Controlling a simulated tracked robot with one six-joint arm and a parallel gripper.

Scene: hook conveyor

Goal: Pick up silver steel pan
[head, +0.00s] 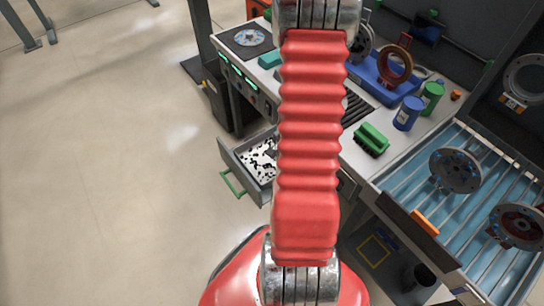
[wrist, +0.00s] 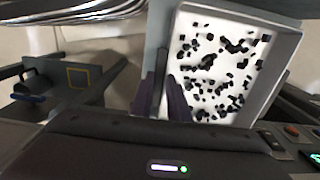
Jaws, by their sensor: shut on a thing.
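The silver-grey steel pan (wrist: 282,66) fills the upper right of the wrist view. Its bottom is white and strewn with many black bits. In the head view the pan (head: 258,160) lies in the open drawer (head: 240,176), which has a green handle (head: 232,184). My gripper (wrist: 163,92) is at the pan's left side in the wrist view. Its two dark fingers stand on either side of the pan's left wall and are shut on it. My red arm hides the gripper and the pan's right part in the head view.
The floor (head: 110,170) on the left is clear.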

